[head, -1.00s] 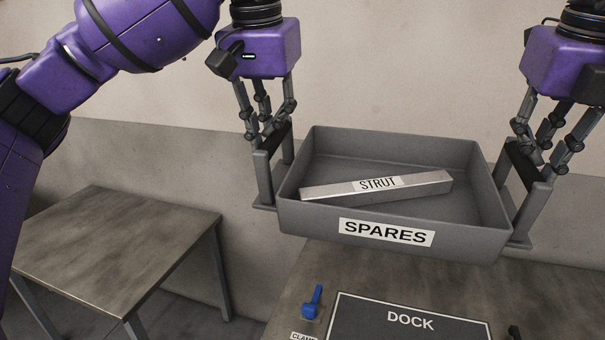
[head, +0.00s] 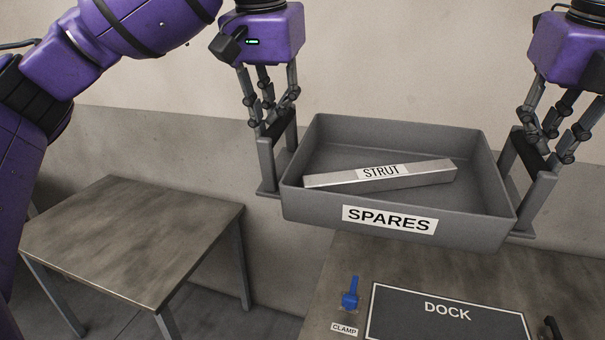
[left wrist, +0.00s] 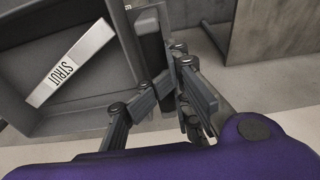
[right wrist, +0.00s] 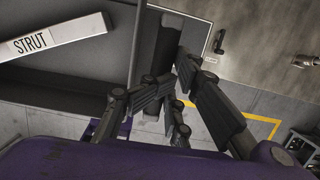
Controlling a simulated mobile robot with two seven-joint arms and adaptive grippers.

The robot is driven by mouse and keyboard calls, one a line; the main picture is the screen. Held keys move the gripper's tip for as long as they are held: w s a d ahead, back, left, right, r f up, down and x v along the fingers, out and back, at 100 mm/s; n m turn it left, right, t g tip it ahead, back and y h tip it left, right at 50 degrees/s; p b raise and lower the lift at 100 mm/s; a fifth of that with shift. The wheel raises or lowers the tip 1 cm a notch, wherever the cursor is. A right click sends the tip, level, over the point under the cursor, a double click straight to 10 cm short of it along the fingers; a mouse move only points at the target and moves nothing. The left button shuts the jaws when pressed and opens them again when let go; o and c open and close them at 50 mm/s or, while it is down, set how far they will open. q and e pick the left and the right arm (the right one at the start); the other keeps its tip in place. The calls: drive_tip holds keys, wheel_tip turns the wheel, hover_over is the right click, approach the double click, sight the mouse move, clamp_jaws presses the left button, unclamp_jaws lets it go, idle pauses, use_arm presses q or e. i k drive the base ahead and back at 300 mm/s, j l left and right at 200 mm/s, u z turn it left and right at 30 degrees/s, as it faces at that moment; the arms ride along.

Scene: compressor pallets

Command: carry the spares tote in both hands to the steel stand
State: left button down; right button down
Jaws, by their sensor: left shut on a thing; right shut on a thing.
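The grey spares tote (head: 300,205) hangs in the air between my two grippers, above the table with the dock, roughly level. A metal strut (head: 380,174) labelled STRUT lies loose inside it. My left gripper (head: 275,135) is shut on the handle at the tote's left end. My right gripper (head: 543,150) is shut on the handle at its right end. The strut also shows in the left wrist view (left wrist: 72,65) and in the right wrist view (right wrist: 50,38). The steel stand (head: 130,235) is at the lower left, its top bare, apart from the tote.
Below the tote is a table (head: 330,290) with a dark DOCK plate (head: 440,318), a blue clamp (head: 350,295) and a dark handle at the right. A gap of floor separates this table from the stand. A wall stands behind.

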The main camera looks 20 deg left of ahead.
sight(107, 236)
drive_tip(key=k+j, duration=0.1)
drive_tip(key=j, duration=1.6)
drive_tip(key=k+j, duration=0.15)
drive_tip(key=j, duration=0.7)
drive_tip(key=k+j, duration=0.1)
drive_tip(key=j, duration=0.9)
drive_tip(key=k+j, duration=0.15)
drive_tip(key=j, duration=0.35)
drive_tip(key=z, duration=0.05)
